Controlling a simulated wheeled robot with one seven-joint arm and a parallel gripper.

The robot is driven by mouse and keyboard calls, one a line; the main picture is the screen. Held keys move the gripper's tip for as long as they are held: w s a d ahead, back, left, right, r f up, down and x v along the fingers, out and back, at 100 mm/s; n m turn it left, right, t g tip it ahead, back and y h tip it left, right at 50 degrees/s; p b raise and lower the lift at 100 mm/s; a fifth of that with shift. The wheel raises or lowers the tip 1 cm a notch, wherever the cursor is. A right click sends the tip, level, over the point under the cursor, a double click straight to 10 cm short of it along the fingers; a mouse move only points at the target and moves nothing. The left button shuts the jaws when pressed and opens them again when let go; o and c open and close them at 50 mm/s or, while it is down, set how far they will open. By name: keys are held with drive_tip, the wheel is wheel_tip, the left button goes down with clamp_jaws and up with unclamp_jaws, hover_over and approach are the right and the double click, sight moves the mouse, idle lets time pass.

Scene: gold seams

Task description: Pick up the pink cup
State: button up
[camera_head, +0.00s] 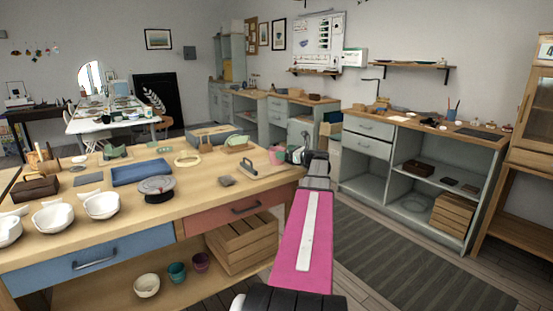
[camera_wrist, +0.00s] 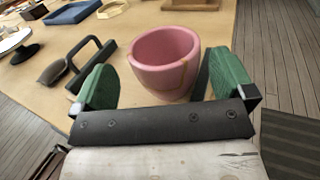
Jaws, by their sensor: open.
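The pink cup (camera_wrist: 160,80) stands upright on the wooden workbench near its right edge, with a thin gold seam down its side. In the head view the cup (camera_head: 276,156) shows small, just left of my gripper (camera_head: 296,155). In the wrist view my gripper (camera_wrist: 165,85) is open, with one green pad left of the cup and one right of it. The cup appears just beyond and partly between the pads. I cannot tell exactly how deep it sits between them. Nothing is held.
A dark handled tool (camera_wrist: 78,66) lies left of the cup, close to the left pad. A blue tray (camera_head: 141,172), a round dark turntable (camera_head: 157,189) and several white bowls (camera_head: 101,206) stand farther left. The bench edge and floor lie to the right.

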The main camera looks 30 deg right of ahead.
sight(278, 149)
drive_tip(key=x, duration=0.4)
drive_tip(key=shift+w+r, duration=0.1)
drive_tip(key=shift+w, duration=0.2)
drive_tip(key=c, duration=0.6)
drive_tip(key=shift+c, duration=0.2)
drive_tip(key=shift+r, duration=0.1)
